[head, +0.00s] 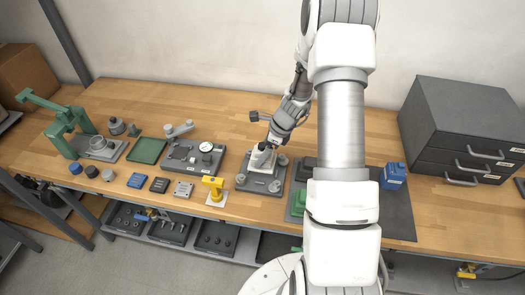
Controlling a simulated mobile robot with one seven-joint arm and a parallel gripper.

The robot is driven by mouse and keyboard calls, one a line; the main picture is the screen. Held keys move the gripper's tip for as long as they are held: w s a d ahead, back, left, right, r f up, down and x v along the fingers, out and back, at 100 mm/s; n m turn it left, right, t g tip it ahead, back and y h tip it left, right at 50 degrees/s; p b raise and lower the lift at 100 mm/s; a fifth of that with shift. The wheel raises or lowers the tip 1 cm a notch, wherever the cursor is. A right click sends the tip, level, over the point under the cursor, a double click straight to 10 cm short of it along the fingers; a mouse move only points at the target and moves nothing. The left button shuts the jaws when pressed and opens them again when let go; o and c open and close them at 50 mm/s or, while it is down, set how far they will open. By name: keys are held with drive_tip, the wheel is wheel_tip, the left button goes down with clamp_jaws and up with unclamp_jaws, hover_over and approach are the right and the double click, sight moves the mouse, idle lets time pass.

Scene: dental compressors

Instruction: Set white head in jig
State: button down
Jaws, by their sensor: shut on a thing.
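The jig (262,185) is a dark grey plate with several round knobs near the middle of the bench. The white head (262,163) is a small pale piece at the jig's middle. My gripper (265,148) reaches down from the upper right and is shut on the white head's top. The fingers and the top of the head are small and partly hidden by each other. I cannot tell whether the head is seated on the jig or just above it.
A yellow part (213,186), a gauge fixture (193,157), a green tray (147,150) and a green press (68,132) stand left. My arm hides part of the mat.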

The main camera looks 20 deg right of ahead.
drive_tip(key=shift+f+b, duration=0.95)
drive_tip(key=shift+f, duration=0.5)
drive_tip(key=shift+f+b, duration=1.1)
drive_tip(key=shift+b, duration=0.05)
idle(1.5)
idle(0.3)
unclamp_jaws()
drive_tip(key=shift+f, duration=0.1)
drive_tip(key=shift+r+p, duration=2.7)
drive_tip(key=shift+r, duration=0.9)
